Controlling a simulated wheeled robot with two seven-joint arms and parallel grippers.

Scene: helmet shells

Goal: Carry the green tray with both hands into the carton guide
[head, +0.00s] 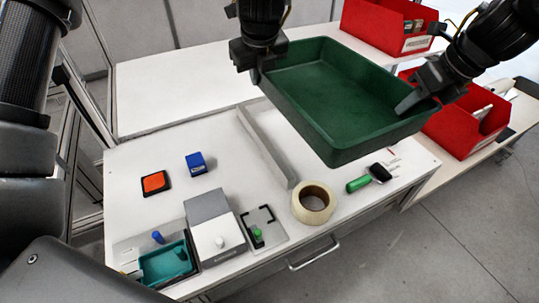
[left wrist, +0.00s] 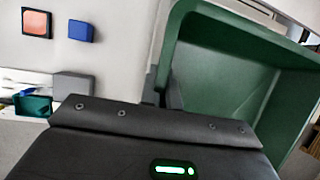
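The green tray (head: 335,95) is empty and hangs above the back right of the white table, between my two arms. My left gripper (head: 258,72) is shut on its left wall near the far corner. My right gripper (head: 418,98) is shut on the right wall, with one finger visible inside the tray. In the left wrist view the tray (left wrist: 215,75) fills the right side, and the fingertips are mostly hidden. A thin pale upright strip (head: 267,147), perhaps part of the carton guide, stands on the table left of and below the tray; the rest may be hidden.
A tape roll (head: 300,208), a green-handled tool (head: 358,184), grey blocks (head: 208,206) and a teal bin (head: 165,265) stand near the front edge. A blue block (head: 196,163) and orange pad (head: 154,182) lie left. Red bins (head: 455,130) stand right. The back left surface is clear.

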